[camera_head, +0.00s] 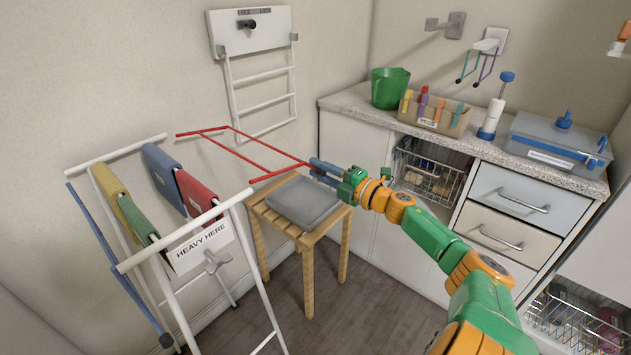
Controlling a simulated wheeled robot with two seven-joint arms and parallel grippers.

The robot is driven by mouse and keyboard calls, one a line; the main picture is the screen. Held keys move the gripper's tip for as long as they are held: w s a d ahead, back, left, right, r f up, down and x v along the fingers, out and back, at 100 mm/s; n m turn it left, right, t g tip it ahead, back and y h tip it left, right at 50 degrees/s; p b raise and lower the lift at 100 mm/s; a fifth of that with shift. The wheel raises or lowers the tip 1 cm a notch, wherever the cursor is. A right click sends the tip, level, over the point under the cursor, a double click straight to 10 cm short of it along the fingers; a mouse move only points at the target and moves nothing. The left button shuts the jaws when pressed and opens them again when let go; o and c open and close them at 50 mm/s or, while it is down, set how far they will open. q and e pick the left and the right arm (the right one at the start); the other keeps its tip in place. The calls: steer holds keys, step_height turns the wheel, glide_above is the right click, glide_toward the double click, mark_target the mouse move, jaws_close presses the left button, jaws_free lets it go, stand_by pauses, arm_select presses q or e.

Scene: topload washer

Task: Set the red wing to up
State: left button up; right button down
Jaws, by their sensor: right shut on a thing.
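The red wing (262,145) is a thin red wire frame on the right side of the white drying rack (140,258). It stands out to the right from the rack's top and looks roughly level, though its exact angle is hard to tell. My right gripper (316,166) is at the wing's outer near corner and is shut on the red bar there. The gripper's blue fingers hide the very corner. My left gripper is not in view.
Folded cloths and a "HEAVY HERE" sign (201,247) are on the rack. A blue wing (110,262) hangs on its left side. A wooden stool (307,238) with a grey cushion stands below my gripper. A counter (350,102) with drawers is at right.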

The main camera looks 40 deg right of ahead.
steer(key=shift+d+r+n+p, duration=0.2)
steer(key=shift+r+n+p, duration=0.5)
steer(key=shift+r+n, duration=0.8)
steer(key=shift+r+m, duration=0.3)
steer(key=c, duration=1)
jaws_free()
steer(key=s, duration=0.2)
steer(key=s+p, duration=0.1)
steer(key=s, duration=0.4)
steer(key=shift+d+p, duration=0.25)
steer(key=shift+p, duration=0.05)
